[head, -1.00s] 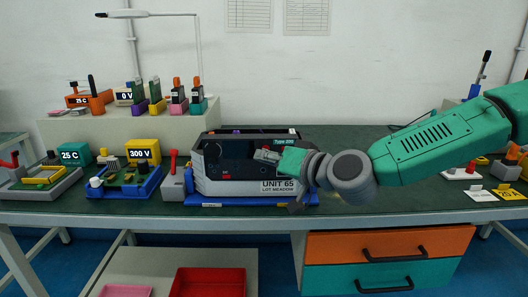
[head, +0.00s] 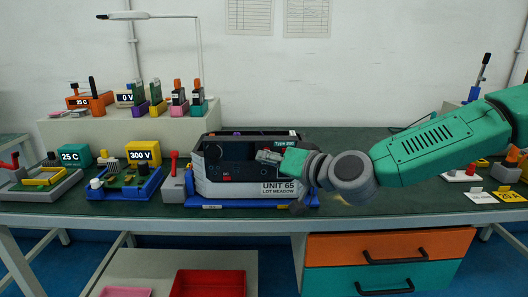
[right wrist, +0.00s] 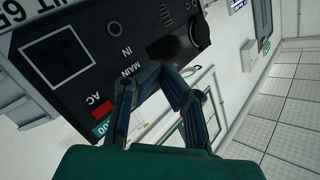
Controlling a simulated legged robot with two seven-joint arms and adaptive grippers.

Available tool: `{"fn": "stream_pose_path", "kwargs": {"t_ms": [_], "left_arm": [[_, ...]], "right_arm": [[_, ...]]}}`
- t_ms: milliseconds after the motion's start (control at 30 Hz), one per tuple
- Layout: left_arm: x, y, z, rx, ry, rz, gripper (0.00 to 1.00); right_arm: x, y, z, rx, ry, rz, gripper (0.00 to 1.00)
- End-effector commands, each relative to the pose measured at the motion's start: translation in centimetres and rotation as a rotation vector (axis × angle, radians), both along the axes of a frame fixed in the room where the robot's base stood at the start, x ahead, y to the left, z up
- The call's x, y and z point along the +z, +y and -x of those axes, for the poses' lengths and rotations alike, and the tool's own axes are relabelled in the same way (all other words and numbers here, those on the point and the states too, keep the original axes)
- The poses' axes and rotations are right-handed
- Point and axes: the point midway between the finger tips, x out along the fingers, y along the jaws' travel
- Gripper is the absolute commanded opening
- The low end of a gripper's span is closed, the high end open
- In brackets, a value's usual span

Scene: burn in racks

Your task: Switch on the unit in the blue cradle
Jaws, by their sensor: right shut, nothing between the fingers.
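The unit (head: 212,181), a white and black box labelled UNIT 65 LOT MEADOW, sits in the blue cradle (head: 235,206) on the bench. Its dark front panel shows a red part beside the letters AC (right wrist: 103,108) in the right wrist view, with MAIN and IN lettering and a round knob nearby. My right gripper (head: 268,157) is shut and empty in front of the panel's right part. In the right wrist view its fingers (right wrist: 160,85) cover part of the panel; I cannot tell whether they touch it. My left gripper is not in view.
A grey block with a red lever (head: 173,183) stands just left of the unit. Left of it are a blue tray (head: 120,190) and a yellow 300 V meter (head: 144,151). A raised shelf (head: 130,128) behind holds several small devices. Drawers (head: 390,243) are below the bench.

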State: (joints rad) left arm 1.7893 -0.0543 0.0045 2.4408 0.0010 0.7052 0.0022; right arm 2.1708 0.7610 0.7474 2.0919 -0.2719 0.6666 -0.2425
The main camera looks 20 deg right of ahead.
Motion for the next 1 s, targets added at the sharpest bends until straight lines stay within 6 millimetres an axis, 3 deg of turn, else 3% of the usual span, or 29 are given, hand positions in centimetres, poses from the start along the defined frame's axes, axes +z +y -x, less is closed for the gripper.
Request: {"fn": "stream_pose_path", "kwargs": {"t_ms": [1000], "left_arm": [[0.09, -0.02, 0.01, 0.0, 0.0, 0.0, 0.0]], "right_arm": [[0.24, 0.24, -0.75, 0.0, 0.0, 0.0, 0.0]]}}
